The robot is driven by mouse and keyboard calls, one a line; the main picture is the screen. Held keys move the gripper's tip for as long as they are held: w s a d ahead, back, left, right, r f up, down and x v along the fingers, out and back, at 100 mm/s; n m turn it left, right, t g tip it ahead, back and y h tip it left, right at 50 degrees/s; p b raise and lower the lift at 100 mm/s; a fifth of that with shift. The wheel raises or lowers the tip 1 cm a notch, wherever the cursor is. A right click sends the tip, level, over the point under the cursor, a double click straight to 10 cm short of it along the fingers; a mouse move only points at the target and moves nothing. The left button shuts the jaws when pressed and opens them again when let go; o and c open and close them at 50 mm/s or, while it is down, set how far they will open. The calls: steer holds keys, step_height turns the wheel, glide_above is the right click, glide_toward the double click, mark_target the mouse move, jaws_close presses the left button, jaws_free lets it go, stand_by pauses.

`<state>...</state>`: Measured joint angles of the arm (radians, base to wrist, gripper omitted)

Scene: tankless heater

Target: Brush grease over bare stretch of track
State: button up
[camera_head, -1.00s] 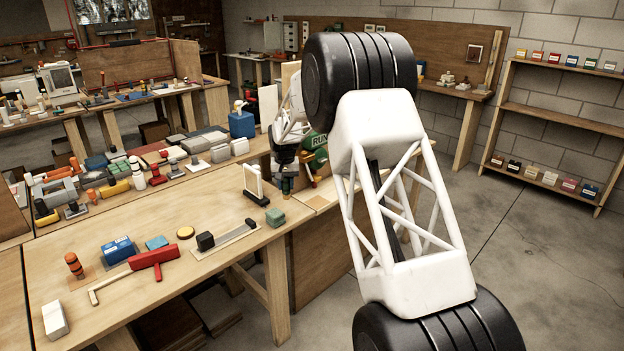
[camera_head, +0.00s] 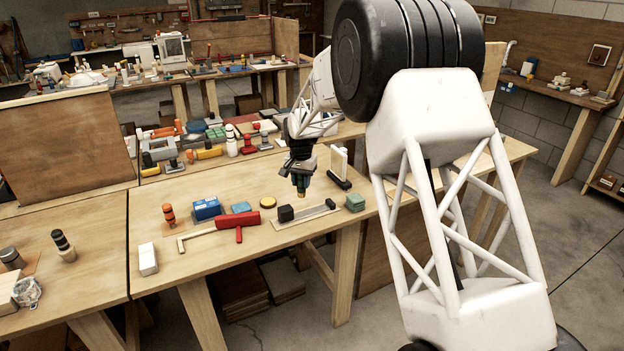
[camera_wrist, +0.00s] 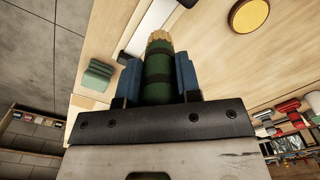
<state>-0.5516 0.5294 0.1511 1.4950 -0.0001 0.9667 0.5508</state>
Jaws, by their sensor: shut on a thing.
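My gripper (camera_head: 301,172) is shut on a green brush (camera_wrist: 158,82), held between blue finger pads in the wrist view. The brush's tan bristles (camera_wrist: 160,39) point away from the gripper, and in the head view they point down. The track (camera_head: 308,214) is a pale flat strip on the front bench, with a dark block (camera_head: 286,213) at its left end and a smaller dark piece (camera_head: 331,204) at its right. The brush is above the bench behind the track, apart from it. Grease on the strip cannot be made out.
A red tool (camera_head: 238,222), a yellow disc (camera_head: 268,202), blue boxes (camera_head: 207,208) and a green block (camera_head: 355,202) lie around the track. The bench front is mostly clear.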

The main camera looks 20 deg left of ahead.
steer(key=shift+f, duration=0.1)
stand_by(0.3)
steer(key=shift+f, duration=3.55)
steer(key=shift+w+d+f, duration=0.15)
steer(key=shift+f, duration=0.1)
steer(key=shift+w+d+f, duration=0.1)
steer(key=shift+w+d, duration=3.5)
steer(key=shift+s+a, duration=3.8)
steer(key=shift+r, duration=4)
steer(key=shift+r, duration=0.1)
